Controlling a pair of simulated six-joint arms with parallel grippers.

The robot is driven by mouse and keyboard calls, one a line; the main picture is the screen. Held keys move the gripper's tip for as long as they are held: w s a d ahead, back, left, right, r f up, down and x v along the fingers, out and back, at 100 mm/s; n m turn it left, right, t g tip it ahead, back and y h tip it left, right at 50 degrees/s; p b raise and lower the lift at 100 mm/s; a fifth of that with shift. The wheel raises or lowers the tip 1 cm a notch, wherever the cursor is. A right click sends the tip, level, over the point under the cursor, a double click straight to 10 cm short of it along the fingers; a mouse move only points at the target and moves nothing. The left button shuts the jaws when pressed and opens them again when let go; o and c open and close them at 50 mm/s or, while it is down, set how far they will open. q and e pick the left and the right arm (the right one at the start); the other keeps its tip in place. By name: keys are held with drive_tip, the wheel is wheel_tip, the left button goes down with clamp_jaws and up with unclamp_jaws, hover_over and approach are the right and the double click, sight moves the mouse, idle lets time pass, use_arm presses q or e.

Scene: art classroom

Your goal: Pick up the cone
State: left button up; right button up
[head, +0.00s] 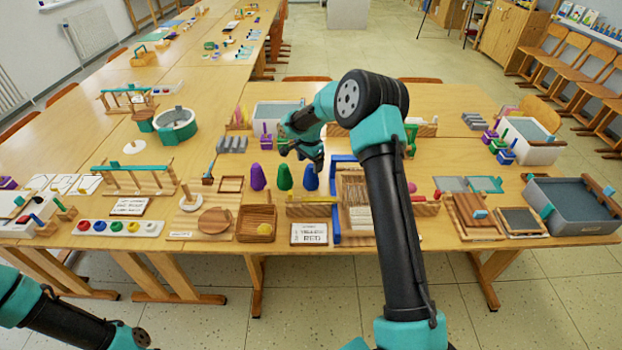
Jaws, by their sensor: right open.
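Three small rounded cones stand upright in a row on the wooden table: a purple cone (258,177), a green cone (284,178) and a blue cone (309,178). My right gripper (302,155) is open and empty, with its fingers pointing down. In the picture it appears just above and behind the green and blue cones; I cannot tell its exact height. My right arm crosses the middle of the view and hides part of the table. Part of my left arm shows at the lower left, but its gripper is not in view.
A grey stepped block (231,145) sits at the back left.

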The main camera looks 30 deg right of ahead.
sight(311, 172)
drive_tip(key=shift+d+f, duration=0.15)
drive_tip(key=shift+f, duration=1.15)
drive_tip(key=shift+d+f, duration=0.1)
drive_tip(key=shift+f, duration=1.2)
drive_tip(key=c, duration=1.1)
